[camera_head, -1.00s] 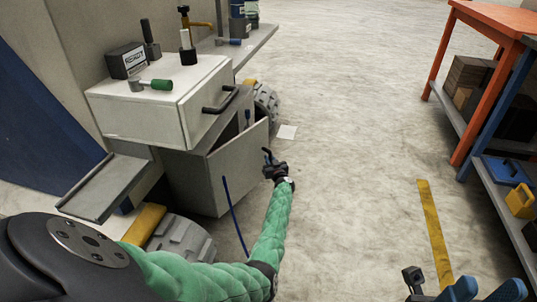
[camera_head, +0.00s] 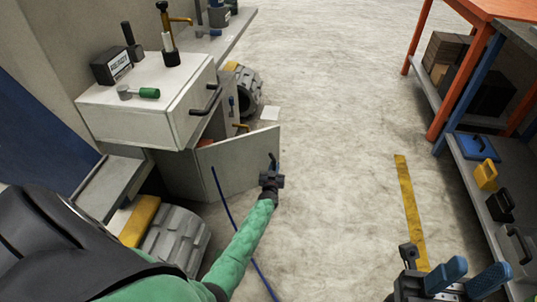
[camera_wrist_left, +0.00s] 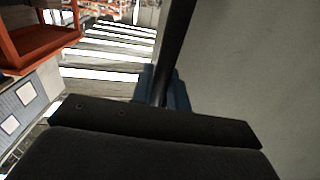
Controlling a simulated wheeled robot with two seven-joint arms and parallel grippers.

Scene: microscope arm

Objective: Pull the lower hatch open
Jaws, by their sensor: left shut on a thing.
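The lower hatch (camera_head: 238,163) is a grey panel under the white drawer box of the cabinet. It stands swung out from the cabinet, with a gap showing behind its top edge. Its dark handle (camera_head: 273,160) is near the free edge. My left gripper (camera_head: 272,174) is shut on this handle. In the left wrist view the dark handle bar (camera_wrist_left: 177,45) runs between the blue fingertips (camera_wrist_left: 163,88), and the grey hatch face (camera_wrist_left: 260,60) fills the right side. My right gripper (camera_head: 468,279) is at the lower right, empty, its blue fingers apart.
Above the hatch is the white drawer (camera_head: 150,103) with its own dark handle (camera_head: 207,101). A wheel (camera_head: 176,240) stands near my left arm.

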